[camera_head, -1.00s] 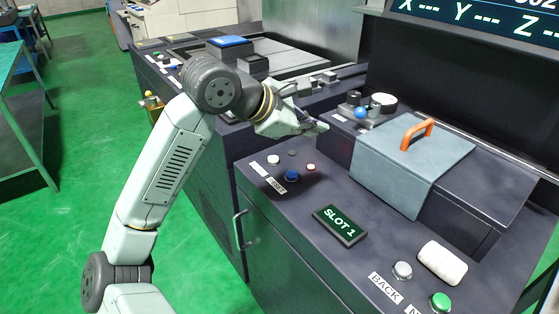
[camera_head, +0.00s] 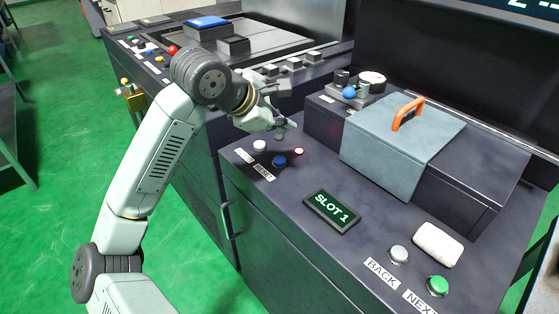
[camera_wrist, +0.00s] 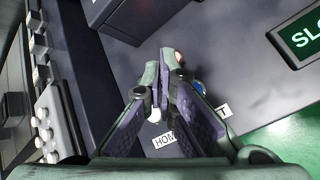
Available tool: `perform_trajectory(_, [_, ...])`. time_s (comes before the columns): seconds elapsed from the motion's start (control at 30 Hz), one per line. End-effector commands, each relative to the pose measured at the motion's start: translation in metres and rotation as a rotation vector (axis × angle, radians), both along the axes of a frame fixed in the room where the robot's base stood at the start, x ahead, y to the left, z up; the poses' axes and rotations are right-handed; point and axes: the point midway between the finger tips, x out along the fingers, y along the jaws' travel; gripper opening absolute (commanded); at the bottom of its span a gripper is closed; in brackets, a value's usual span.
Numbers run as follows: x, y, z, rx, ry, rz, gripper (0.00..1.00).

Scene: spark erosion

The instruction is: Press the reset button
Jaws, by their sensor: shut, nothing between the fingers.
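The reset button is the blue round button (camera_head: 280,160) on the dark console top, beside the RESET label (camera_head: 264,172). My gripper (camera_head: 291,126) is shut and empty. It is above the back of this button group, apart from the blue button in the head view. In the wrist view, my closed fingers (camera_wrist: 160,68) cover part of the scene. Only a sliver of the blue button (camera_wrist: 200,87) shows beside the right finger, and the RESET label is mostly hidden. I cannot tell the exact height of the fingertips.
A white button (camera_head: 259,145) with a HOME label is close to the left of the blue one. A small lit red lamp (camera_head: 298,151) is to its right. The SLOT 1 display (camera_head: 332,209) and a grey cover with an orange handle (camera_head: 408,113) are further right.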

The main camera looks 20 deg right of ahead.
Motion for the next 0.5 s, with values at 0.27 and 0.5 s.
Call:
perform_trajectory(0.27, [0.000,0.000,-0.046,-0.002,0.000,0.001,0.00])
perform_trajectory(0.5, [0.000,0.000,-0.062,0.000,0.000,0.000,0.00])
